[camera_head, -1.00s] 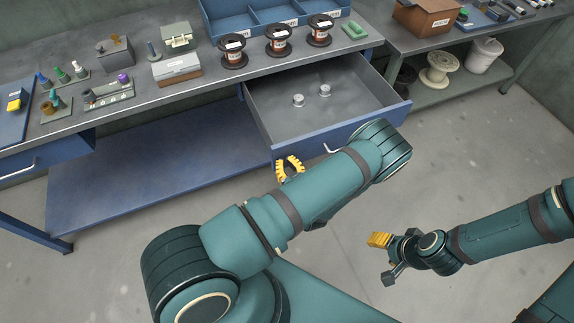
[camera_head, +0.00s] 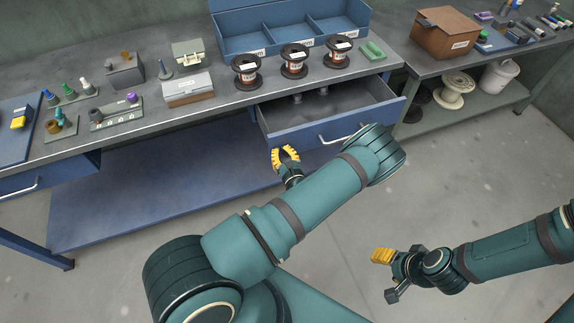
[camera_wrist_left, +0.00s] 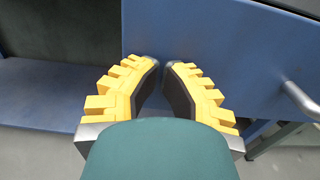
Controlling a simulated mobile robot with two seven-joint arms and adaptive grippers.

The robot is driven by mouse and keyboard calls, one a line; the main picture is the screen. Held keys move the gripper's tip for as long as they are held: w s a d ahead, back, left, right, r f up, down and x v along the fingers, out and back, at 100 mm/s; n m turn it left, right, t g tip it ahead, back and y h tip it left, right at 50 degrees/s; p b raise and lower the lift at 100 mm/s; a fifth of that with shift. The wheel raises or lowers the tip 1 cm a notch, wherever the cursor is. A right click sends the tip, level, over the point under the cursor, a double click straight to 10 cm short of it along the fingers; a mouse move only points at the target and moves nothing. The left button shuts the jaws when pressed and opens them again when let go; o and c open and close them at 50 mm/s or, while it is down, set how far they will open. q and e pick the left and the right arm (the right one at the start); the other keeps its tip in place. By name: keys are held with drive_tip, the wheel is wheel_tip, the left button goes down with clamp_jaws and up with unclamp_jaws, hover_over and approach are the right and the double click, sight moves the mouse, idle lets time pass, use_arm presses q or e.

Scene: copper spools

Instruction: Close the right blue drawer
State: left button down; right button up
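The right blue drawer (camera_head: 345,132) is partly open below the bench top, with a silver bar handle (camera_head: 343,136) on its front. My left gripper (camera_head: 285,152), with yellow ridged fingers, is at the left end of the drawer front. In the left wrist view its fingertips (camera_wrist_left: 163,63) are at or very close to the blue front (camera_wrist_left: 220,50), left of the handle (camera_wrist_left: 300,100). A small gap shows between the fingers, with nothing in it. My right gripper (camera_head: 382,257) is over the floor, away from the drawer; its finger gap is unclear.
Small metal parts (camera_head: 297,98) lie in the drawer. Copper spools (camera_head: 294,62) stand on the bench above it, before a blue bin (camera_head: 290,30). Another blue drawer (camera_head: 45,178) is at the left. A lower blue shelf (camera_head: 150,195) runs beneath. Floor in front is clear.

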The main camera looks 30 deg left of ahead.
use_arm(q)
drive_tip(key=b, duration=0.4)
approach(264, 114)
drive_tip(key=a+r, duration=0.1)
drive_tip(key=w+a+r, duration=0.1)
drive_tip(key=a+r, duration=0.2)
drive_tip(key=shift+w+a+r, duration=0.2)
drive_tip(key=shift+w+a, duration=0.1)
drive_tip(key=shift+w, duration=0.1)
drive_tip(key=shift+w+a, duration=0.15)
drive_tip(key=shift+w+r, duration=0.1)
drive_tip(key=shift+r, duration=0.05)
use_arm(e)
drive_tip(key=f, duration=0.3)
drive_tip(key=shift+w+d+f, duration=0.1)
drive_tip(key=shift+d+f, duration=0.1)
drive_tip(key=shift+f, duration=0.2)
use_arm(q)
drive_tip(key=shift+a+r, duration=0.1)
